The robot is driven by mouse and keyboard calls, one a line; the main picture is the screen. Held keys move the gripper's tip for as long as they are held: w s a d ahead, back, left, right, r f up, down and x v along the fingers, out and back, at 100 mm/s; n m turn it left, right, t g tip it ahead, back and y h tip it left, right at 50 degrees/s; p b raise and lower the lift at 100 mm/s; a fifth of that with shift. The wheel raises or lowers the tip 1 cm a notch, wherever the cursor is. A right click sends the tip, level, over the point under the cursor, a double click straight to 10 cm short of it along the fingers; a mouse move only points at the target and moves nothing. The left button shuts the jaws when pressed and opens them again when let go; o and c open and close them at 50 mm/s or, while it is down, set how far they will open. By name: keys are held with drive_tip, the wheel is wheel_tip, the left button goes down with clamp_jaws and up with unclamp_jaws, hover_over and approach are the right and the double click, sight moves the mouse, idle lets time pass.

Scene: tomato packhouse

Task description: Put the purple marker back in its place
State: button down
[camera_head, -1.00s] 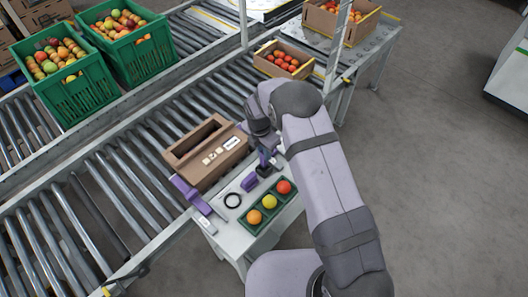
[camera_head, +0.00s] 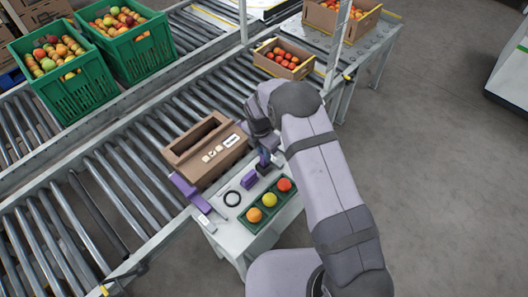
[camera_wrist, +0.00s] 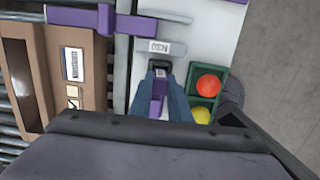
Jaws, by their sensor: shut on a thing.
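My gripper (camera_wrist: 161,78) is shut on a purple thing, which I take to be the purple marker (camera_wrist: 158,92); it shows between the two blue-grey fingers in the wrist view. In the head view, my gripper (camera_head: 264,164) is over the small white table (camera_head: 225,238), between the brown box and the green tray. The fingers hide much of the marker, and I cannot tell whether it touches the table. A white label (camera_wrist: 159,47) lies ahead of the fingers in the wrist view.
A brown open box (camera_head: 180,160) is left of the gripper. A green tray (camera_head: 245,228) with three fruits is close on the right. Roller conveyors (camera_head: 120,205) run behind.

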drive_tip(key=shift+f+b, duration=0.5)
drive_tip(key=shift+f, duration=0.35)
drive_tip(key=c, duration=1.6)
unclamp_jaws()
drive_tip(key=c, duration=0.3)
drive_tip(key=shift+r, duration=0.1)
drive_tip(key=shift+r+p, duration=2.75)
drive_tip(key=shift+r, duration=0.7)
